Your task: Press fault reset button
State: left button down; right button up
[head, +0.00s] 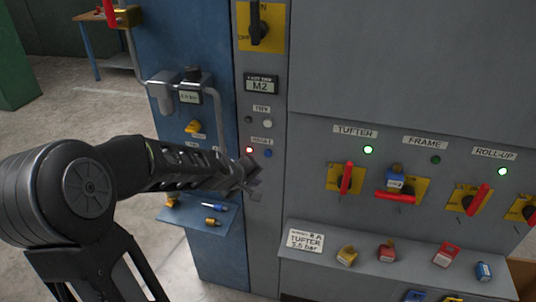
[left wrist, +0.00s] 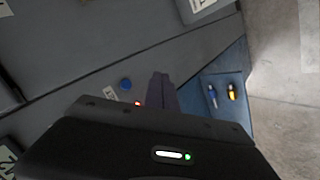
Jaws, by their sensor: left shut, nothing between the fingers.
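A small blue button (head: 268,153) sits on the narrow grey column below the M2 plate, to the right of a lit red lamp (head: 249,150). The small label (head: 262,140) above them is too blurred to read surely. In the left wrist view the blue button (left wrist: 125,85) and the red lamp (left wrist: 138,103) are left of the fingers. My left gripper (head: 252,182) is shut and empty, its tips appearing just below the lamp and button in the head view. In the left wrist view the closed fingers (left wrist: 162,88) appear apart from the button. My right gripper is not in view.
A white button (head: 267,124) is higher on the column, under a black rotary switch (head: 259,25). Right are red handles (head: 346,178) on yellow plates, and a shelf (head: 400,275) with several padlocks. A blue shelf (head: 190,216) with small items stands below my left forearm.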

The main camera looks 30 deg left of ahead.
aim_at(268, 153)
pick_arm(q)
jog(key=shift+w+a+p, duration=0.35)
jog(key=shift+w+a, duration=0.15)
jog(key=shift+w, duration=0.9)
jog(key=shift+w+a+p, duration=0.3)
jog(key=shift+w+a, duration=0.15)
jog(key=shift+w, duration=0.9)
jog(key=shift+w+a+p, duration=0.35)
jog(key=shift+w+a, duration=0.15)
jog(key=shift+w, duration=0.9)
jog(key=shift+w, duration=0.1)
jog(key=shift+w+a, duration=0.15)
jog(key=shift+w, duration=0.15)
jog(key=shift+w+a, duration=0.15)
jog(key=shift+w, duration=0.3)
jog(key=shift+s, duration=0.15)
jog(key=shift+s+d, duration=0.3)
jog(key=shift+s, duration=0.4)
jog(key=shift+s, duration=0.1)
